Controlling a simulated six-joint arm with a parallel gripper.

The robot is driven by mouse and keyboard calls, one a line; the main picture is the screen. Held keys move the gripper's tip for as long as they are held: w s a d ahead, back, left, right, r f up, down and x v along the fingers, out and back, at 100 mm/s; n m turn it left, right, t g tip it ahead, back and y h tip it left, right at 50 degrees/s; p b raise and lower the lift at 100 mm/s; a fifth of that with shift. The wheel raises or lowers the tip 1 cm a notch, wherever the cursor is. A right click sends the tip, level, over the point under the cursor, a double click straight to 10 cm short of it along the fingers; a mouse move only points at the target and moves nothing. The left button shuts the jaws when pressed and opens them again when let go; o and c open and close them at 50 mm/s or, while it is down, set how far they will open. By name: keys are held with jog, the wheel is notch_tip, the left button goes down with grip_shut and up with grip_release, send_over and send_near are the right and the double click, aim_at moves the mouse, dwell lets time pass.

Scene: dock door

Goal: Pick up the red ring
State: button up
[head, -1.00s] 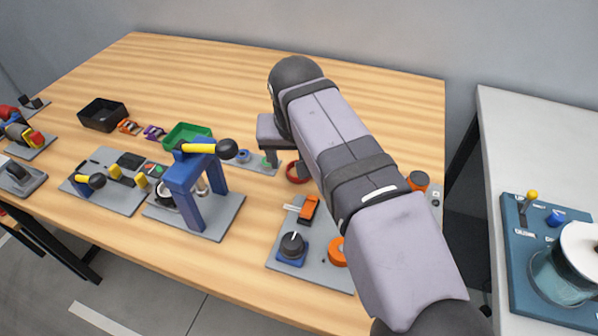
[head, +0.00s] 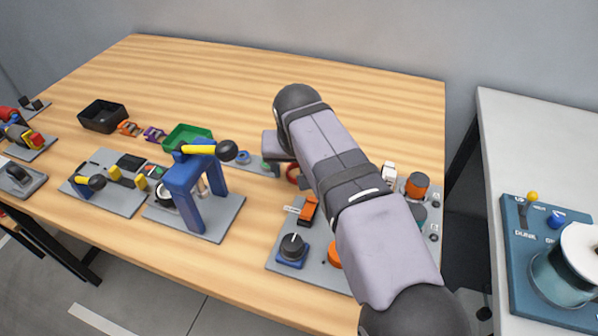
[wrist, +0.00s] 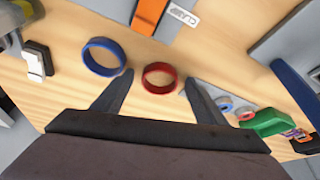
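The red ring (wrist: 160,77) lies on the wooden table. In the wrist view it sits between and slightly ahead of my gripper's two dark fingers (wrist: 158,82), which are spread apart with nothing held. In the head view the red ring (head: 293,174) is partly hidden behind my arm, just right of my gripper (head: 276,167). Whether the fingertips are at table height beside the ring I cannot tell.
A blue ring (wrist: 101,57) lies left of the red one in the wrist view. A green bin (head: 188,137) and a blue frame with a lever (head: 184,190) stand to the left. A panel with a knob (head: 292,249) lies in front. The table behind is clear.

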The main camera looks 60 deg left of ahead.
jog(key=c, duration=1)
jog(key=shift+r, duration=0.1)
notch_tip(320, 180, up, 10)
jog(key=p, duration=0.4)
jog(key=shift+p, duration=0.35)
